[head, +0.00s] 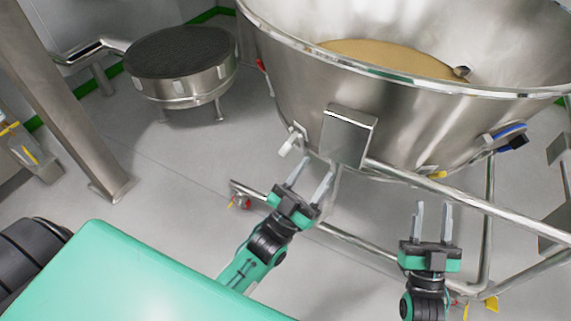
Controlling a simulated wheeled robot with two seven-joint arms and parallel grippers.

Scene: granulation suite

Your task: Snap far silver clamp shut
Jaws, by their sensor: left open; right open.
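A large steel bowl (400,110) holding tan powder fills the upper right of the head view. A small silver clamp with a pale lever (291,142) sticks out at the bowl's lower left side, beside a steel box bracket (348,136). I cannot tell whether it is the far clamp, or whether it is latched. My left gripper (313,174) is open and empty, its fingers pointing up just below the bracket and apart from the lever. My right gripper (433,212) is open and empty, below the bowl and in front of the frame's tubes.
A blue-and-black handled fitting (508,137) sits on the bowl's right side. Steel frame tubes (450,198) run below the bowl. A round dark-topped steel vessel (180,70) stands at the back left, and a steel post (65,100) at the left. Grey floor between them is clear.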

